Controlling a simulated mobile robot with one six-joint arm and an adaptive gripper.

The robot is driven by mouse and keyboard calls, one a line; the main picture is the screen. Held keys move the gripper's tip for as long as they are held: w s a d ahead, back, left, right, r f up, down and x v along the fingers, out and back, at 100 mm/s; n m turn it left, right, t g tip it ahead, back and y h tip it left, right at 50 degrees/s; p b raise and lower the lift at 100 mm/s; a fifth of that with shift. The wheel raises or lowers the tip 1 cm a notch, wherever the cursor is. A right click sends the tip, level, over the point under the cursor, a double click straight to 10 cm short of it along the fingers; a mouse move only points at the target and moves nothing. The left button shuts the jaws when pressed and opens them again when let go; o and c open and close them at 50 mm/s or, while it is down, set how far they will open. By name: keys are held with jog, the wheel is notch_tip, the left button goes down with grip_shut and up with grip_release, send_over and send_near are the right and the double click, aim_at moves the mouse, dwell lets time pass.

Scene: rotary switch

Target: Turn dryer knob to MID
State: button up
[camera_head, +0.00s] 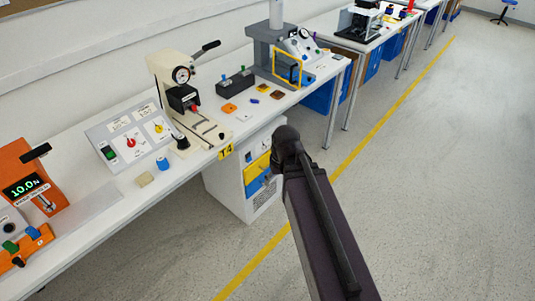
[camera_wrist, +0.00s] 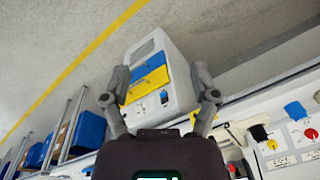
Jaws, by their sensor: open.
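A sloped white control panel (camera_head: 115,129) stands on the bench, left of the beige press. It carries a red knob (camera_head: 130,142), a yellow knob (camera_head: 158,128) and a green-and-black switch (camera_head: 107,152). The labels are too small to read, so I cannot tell which knob is the dryer's. In the wrist view the yellow knob (camera_wrist: 258,132) and red knob (camera_wrist: 311,133) show at the lower right, upside down. My gripper (camera_wrist: 158,72) is open and empty, with its fingers apart and away from both knobs. It cannot be made out in the head view.
A blue knob-like piece (camera_head: 162,163) and a beige block (camera_head: 145,179) lie in front of the panel. The beige press (camera_head: 178,95) stands close on its right. An orange device (camera_head: 28,180) is at the left.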

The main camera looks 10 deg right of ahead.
jog(key=w+a+f+n+t+y+b, duration=0.15)
jog(key=w+f+y+b, duration=0.25)
jog(key=w+f+b, duration=0.65)
jog(key=n+t+y+b, duration=0.5)
jog(key=t+b, duration=0.7)
jog(key=b, duration=2.3)
send_near(266, 149)
jog(key=s+d+m+y, duration=0.1)
jog(key=s+d+m, duration=0.1)
jog(key=s+d, duration=0.2)
jog(key=shift+w+a+f+n+p, duration=0.2)
jog(key=shift+f+n+p, duration=0.05)
jog(key=shift+p, duration=0.05)
jog(key=shift+a, duration=0.1)
jog(key=x, duration=1.3)
jog(key=shift+w+a+r, duration=0.1)
jog(key=shift+w+a, duration=0.1)
jog(key=shift+w, duration=0.1)
grip_shut()
